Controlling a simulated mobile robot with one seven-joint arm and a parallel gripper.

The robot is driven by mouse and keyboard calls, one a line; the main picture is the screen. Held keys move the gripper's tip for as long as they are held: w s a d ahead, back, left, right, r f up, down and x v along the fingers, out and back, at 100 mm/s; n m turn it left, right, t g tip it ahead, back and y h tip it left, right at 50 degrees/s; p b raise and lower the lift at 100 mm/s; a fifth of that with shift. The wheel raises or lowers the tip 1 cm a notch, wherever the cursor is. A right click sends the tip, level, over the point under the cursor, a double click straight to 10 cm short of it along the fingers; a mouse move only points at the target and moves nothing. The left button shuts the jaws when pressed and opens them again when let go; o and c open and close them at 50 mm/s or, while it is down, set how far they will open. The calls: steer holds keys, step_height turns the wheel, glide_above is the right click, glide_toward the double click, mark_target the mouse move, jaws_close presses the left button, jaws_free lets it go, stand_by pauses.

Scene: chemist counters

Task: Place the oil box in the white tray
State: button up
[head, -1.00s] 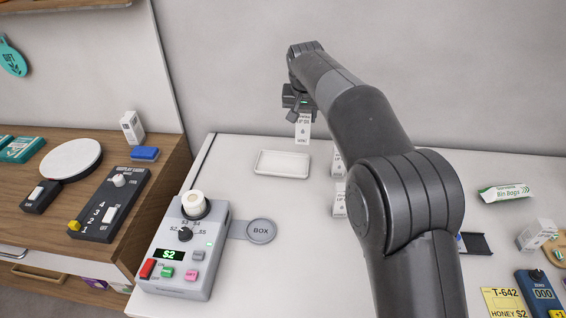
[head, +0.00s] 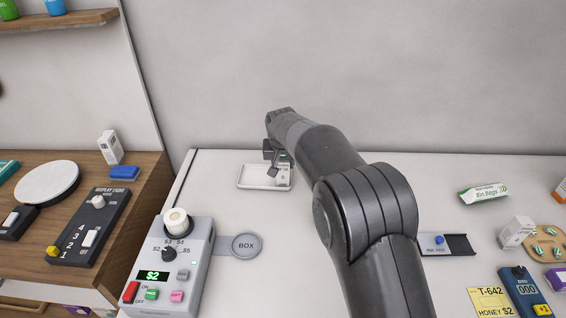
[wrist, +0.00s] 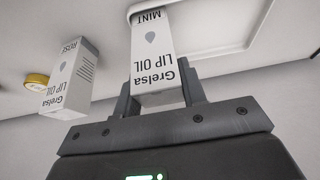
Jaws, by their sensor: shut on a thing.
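The white tray (head: 250,187) lies near the back of the white counter, left of my arm. My gripper (head: 279,160) is over its right part, pointing down. In the wrist view my gripper (wrist: 158,95) is shut on a white Grelsa lip oil box marked mint (wrist: 152,55). Part of this box shows at the tray's right side in the head view (head: 283,178). Whether its lower end touches the tray (wrist: 225,42) I cannot tell. A second lip oil box, marked rose (wrist: 72,80), stands apart to the left in the wrist view.
A grey control device (head: 170,270) with a round BOX pad (head: 245,245) stands in front of the tray. A Bin Bags pack (head: 483,193) and a dark slider panel (head: 447,244) lie to the right. The counter left of the tray is clear.

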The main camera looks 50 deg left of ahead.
steer(key=shift+f, duration=0.15)
steer(key=o, duration=1)
steer(key=v, duration=1.2)
steer(key=shift+r, duration=0.2)
